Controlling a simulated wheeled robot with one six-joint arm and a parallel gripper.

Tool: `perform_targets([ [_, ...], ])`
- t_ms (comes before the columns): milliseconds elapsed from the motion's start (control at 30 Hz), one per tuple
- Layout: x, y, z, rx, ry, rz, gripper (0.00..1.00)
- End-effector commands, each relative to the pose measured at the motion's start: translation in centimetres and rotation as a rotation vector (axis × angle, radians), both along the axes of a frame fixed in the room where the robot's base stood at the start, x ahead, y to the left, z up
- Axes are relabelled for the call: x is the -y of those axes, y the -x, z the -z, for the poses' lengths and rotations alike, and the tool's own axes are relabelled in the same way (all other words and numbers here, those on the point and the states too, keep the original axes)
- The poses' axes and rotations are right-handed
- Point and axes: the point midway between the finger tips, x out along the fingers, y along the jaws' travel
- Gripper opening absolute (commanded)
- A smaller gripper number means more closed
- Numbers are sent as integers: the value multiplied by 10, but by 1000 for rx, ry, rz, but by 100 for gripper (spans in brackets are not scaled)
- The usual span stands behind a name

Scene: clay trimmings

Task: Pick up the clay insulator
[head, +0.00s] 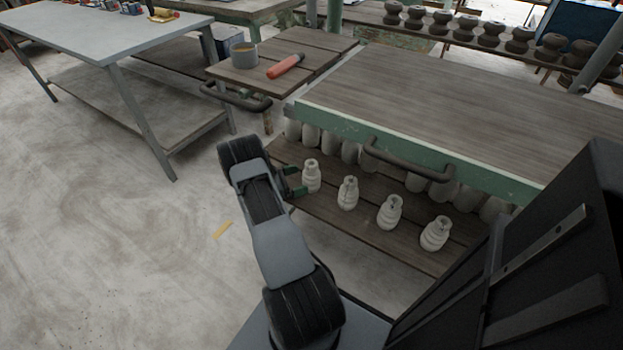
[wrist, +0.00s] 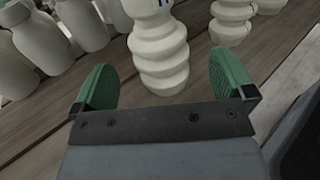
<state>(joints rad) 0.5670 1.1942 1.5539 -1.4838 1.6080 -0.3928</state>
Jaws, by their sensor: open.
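A pale clay insulator (head: 311,176) with a ribbed body stands upright at the left end of a front row on the low wooden shelf (head: 385,233). In the wrist view this insulator (wrist: 159,52) stands just beyond and between my two green fingertips, its top cut off by the frame. My gripper (head: 293,182) is open and empty, low over the shelf at the insulator's left side. In the wrist view my gripper (wrist: 165,82) has its fingers spread wider than the insulator. I cannot tell whether either finger touches it.
More insulators (head: 348,193) stand in the same row to the right. Several smooth pale pieces (wrist: 35,45) stand behind, under the bench. The green-edged bench top (head: 450,100) with its dark handle (head: 408,163) overhangs the back row. Open floor (head: 120,240) lies to the left.

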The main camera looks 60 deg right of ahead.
Motion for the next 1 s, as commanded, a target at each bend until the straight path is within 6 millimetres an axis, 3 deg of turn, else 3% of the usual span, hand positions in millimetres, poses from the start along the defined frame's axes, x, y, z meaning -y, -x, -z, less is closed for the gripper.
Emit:
perform_targets([
  [167, 7, 5, 1, 1, 0, 1, 100],
  [500, 41, 30, 1, 3, 0, 2, 100],
  [833, 46, 33, 0, 1, 0, 0, 100],
  [1000, 46, 33, 0, 1, 0, 0, 86],
])
